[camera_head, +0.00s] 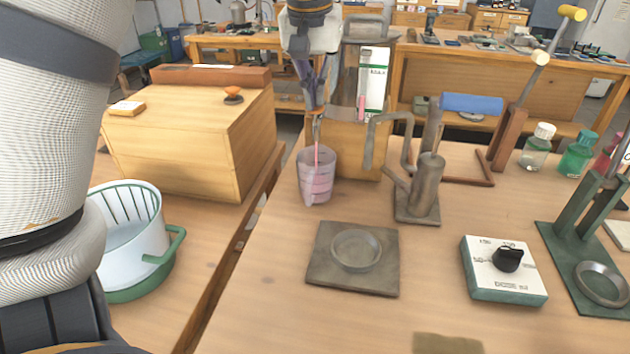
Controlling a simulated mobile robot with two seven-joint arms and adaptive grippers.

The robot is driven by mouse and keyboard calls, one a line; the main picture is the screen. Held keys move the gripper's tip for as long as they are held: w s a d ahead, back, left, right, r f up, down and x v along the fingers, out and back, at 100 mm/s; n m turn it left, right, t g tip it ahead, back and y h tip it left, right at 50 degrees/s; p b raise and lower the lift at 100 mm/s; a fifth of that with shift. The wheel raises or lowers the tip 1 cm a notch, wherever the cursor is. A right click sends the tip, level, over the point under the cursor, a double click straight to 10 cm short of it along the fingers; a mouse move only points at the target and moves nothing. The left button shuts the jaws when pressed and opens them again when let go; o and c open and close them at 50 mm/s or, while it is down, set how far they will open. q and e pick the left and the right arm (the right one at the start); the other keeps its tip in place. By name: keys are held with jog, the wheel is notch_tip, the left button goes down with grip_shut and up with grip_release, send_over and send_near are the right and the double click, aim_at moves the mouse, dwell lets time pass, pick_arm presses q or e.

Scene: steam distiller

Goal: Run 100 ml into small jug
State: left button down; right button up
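A small clear jug (315,185) with marks on its side stands upright on the bench and holds pink liquid. A thin pink stream (317,155) falls into it from above. Behind it stands a tank with a sight gauge (374,85) that has a white and green scale and a pink column. My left gripper (316,107) points down at the outlet above the jug, in front of the tank. Its fingers come close together at the tips. Whether they grip a tap there is too small to tell. My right gripper is not in view.
A metal pipe and cylinder (426,185) stand right of the jug. In front are a square plate with a ring (352,258) and a white dial box (503,270). Bottles (537,147) stand at right. A white and green basket (130,235) and wooden box (190,140) are left.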

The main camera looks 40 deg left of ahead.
pick_arm(q)
jog(key=v, duration=0.3)
jog(key=w+v, duration=0.1)
jog(key=shift+s+a+r, duration=0.1)
jog(key=shift+a+r, duration=0.15)
jog(key=shift+r, duration=0.05)
dwell(0.8)
